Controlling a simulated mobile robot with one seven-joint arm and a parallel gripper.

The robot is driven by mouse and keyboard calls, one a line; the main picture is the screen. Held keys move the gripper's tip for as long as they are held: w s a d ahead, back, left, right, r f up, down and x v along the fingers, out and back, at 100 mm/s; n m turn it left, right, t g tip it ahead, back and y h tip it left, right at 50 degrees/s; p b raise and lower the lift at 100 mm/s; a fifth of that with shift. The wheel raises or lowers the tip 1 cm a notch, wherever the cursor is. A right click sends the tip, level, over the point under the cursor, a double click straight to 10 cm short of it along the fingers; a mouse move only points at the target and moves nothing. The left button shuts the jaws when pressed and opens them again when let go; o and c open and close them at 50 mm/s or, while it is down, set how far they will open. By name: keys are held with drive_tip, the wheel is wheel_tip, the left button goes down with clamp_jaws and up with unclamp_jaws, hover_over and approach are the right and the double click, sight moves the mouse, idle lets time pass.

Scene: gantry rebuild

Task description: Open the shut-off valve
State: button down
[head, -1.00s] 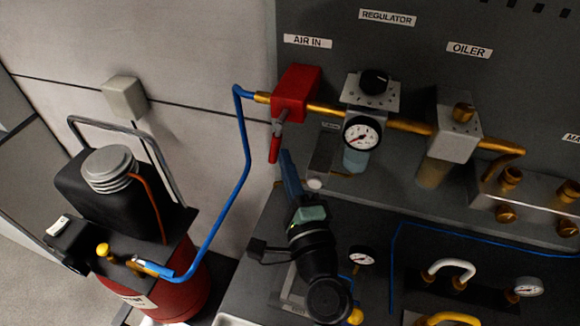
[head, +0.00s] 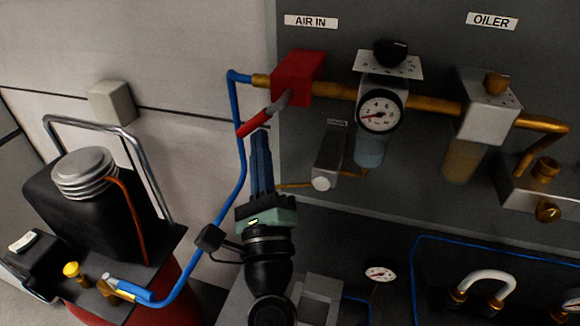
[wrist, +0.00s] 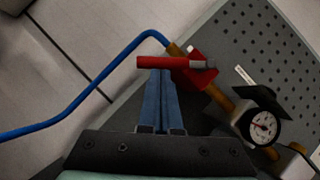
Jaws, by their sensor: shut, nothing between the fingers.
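The shut-off valve (head: 298,78) is a red block on the brass pipe under the AIR IN label. Its lever (head: 254,124) has a grey arm and a red grip, and slants down to the left, at an angle to the pipe. My gripper (head: 260,134) has its blue fingers shut with nothing between them, their tips just under the red grip. In the wrist view the lever (wrist: 160,62) lies across the ends of the fingers (wrist: 155,75). The tips look to be against its underside, though exact contact is hard to tell.
A blue hose (head: 240,170) runs down behind the lever to the red compressor at lower left. The regulator with its gauge (head: 381,111) and the oiler (head: 487,105) are right of the valve. A small grey drain block (head: 328,160) sits close right of my fingers.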

drive_tip(key=a+r+m+h+b, duration=0.1)
drive_tip(key=m+h+b, duration=0.1)
drive_tip(key=m, duration=0.2)
drive_tip(key=a+r+m+h+b, duration=0.1)
drive_tip(key=m+h+b, duration=0.1)
drive_tip(key=m+h, duration=0.1)
drive_tip(key=w+a+r+m+t+h+b, duration=0.1)
drive_tip(key=m+h+b, duration=0.1)
drive_tip(key=m+h, duration=0.1)
drive_tip(key=shift+w+a+r+m, duration=0.1)
drive_tip(key=shift+a+r+m, duration=0.15)
drive_tip(key=shift+m, duration=0.55)
